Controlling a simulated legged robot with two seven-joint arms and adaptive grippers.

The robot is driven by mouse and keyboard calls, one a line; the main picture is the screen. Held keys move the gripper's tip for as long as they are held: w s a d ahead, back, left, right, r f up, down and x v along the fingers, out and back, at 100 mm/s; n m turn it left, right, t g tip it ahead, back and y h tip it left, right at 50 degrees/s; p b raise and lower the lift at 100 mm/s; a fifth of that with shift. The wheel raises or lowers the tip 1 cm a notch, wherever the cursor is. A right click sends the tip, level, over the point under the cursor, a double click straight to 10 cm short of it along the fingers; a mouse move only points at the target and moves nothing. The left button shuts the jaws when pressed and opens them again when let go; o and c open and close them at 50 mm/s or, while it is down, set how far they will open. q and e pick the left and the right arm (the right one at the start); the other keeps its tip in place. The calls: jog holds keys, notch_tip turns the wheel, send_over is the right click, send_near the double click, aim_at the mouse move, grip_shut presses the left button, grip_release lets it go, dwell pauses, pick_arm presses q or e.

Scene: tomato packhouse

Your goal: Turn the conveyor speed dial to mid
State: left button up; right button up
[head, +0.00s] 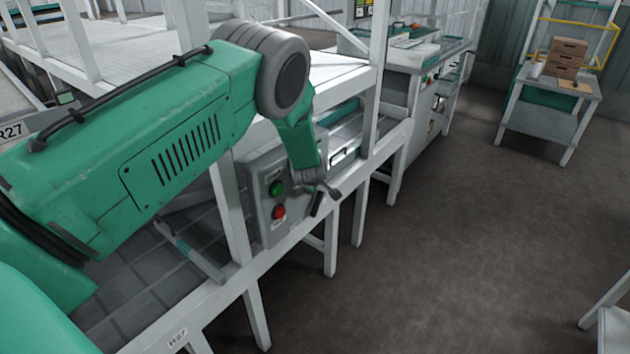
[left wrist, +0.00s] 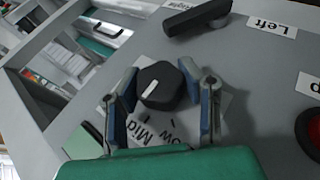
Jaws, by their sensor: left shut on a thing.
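The black speed dial (left wrist: 162,86) sits on the grey panel of the control box (head: 256,198). Its white pointer line slants down-left in the left wrist view, toward the side of the upside-down "Mid" label (left wrist: 141,129). I cannot tell whether it lines up exactly with the mark. A partly covered "Low" label (left wrist: 168,136) is to the right of it. My left gripper (left wrist: 165,92) has a finger on each side of the dial and is shut on it. In the head view my left gripper (head: 318,190) is at the box's right side and the dial cannot be made out. My right gripper is in neither view.
A black lever (left wrist: 197,17) by a "Left" label is close to the dial. The red button (left wrist: 312,132) is at the right edge; the head view shows it below a green button (head: 276,188). White frame posts (head: 232,205) stand close to my arm.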

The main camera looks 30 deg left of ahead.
pick_arm(q)
jog(key=shift+s+f, duration=0.1)
jog(key=o, duration=1.2)
jog(key=v, duration=1.1)
jog(key=shift+d+r, duration=0.2)
jog(key=shift+r, duration=0.15)
jog(key=shift+s, duration=0.15)
